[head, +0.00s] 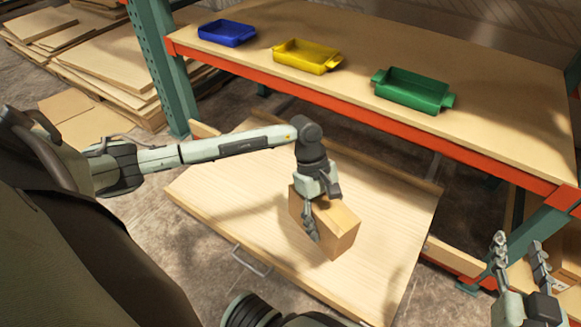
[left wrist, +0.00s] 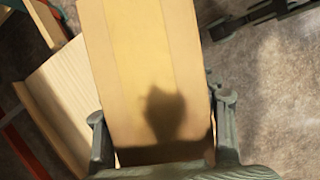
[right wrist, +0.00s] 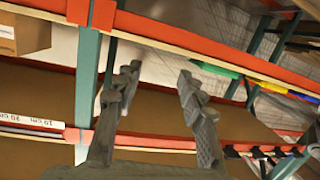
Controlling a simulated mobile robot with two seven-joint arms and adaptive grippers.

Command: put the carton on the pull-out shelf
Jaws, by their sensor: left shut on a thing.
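The brown carton (head: 338,228) is in my left gripper (head: 321,212), above the pale wooden pull-out shelf (head: 235,195). I cannot tell whether its underside touches the board. In the left wrist view the carton (left wrist: 150,50) fills the space between the two fingers, and the shelf (left wrist: 62,105) shows to its left, with floor to its right. The shelf is drawn out below the workbench, with a metal handle (head: 251,262) on its front edge. My right gripper (head: 518,243) is open and empty at the lower right, beside the shelf; its spread fingers show in the right wrist view (right wrist: 158,75).
A workbench (head: 480,95) with an orange edge and green posts overhangs the shelf's back. Blue (head: 227,33), yellow (head: 307,56) and green (head: 412,91) bins stand on it. Stacked boards (head: 95,65) lie at the far left. The shelf around the carton is bare.

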